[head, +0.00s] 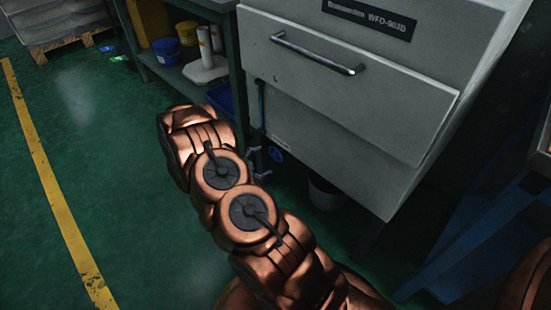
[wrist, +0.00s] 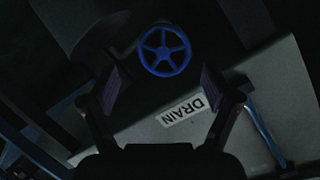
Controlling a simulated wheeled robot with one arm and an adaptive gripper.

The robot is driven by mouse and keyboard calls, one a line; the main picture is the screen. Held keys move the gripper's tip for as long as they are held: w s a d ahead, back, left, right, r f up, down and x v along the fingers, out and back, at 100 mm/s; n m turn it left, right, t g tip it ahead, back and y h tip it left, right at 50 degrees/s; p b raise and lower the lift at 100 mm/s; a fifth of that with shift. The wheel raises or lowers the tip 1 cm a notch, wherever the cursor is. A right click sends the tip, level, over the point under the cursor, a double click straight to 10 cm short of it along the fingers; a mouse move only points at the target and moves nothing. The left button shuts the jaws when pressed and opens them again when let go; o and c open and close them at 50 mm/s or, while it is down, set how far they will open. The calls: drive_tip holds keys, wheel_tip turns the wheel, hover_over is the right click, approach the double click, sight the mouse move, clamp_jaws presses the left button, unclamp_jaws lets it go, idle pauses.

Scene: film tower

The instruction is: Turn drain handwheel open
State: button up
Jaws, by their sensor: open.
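The drain handwheel is a small blue spoked wheel (wrist: 165,50), seen nearly face-on at the top middle of the wrist view. In the head view the blue wheel (head: 276,154) is small, low beside the grey cabinet and just right of my arm. A white label reading DRAIN (wrist: 183,110) shows upside down below the wheel in the wrist view. My gripper (wrist: 159,85) is open, its two dark fingers apart with nothing between them. The wheel appears beyond the fingertips, apart from them.
The grey cabinet (head: 340,100), with a bar handle (head: 318,55), stands right of my arm. A dark bucket (head: 326,192) is under it. A workbench (head: 190,75) holds white cylinders and a blue bin. A blue frame (head: 480,235) is at right. Green floor (head: 110,170) is clear at left.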

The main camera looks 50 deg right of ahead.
sight(275, 154)
drive_tip(key=shift+b+x, duration=0.3)
drive_tip(key=shift+x, duration=3.35)
drive_tip(key=shift+w, duration=0.15)
drive_tip(key=shift+f, duration=0.1)
drive_tip(key=c, duration=0.9)
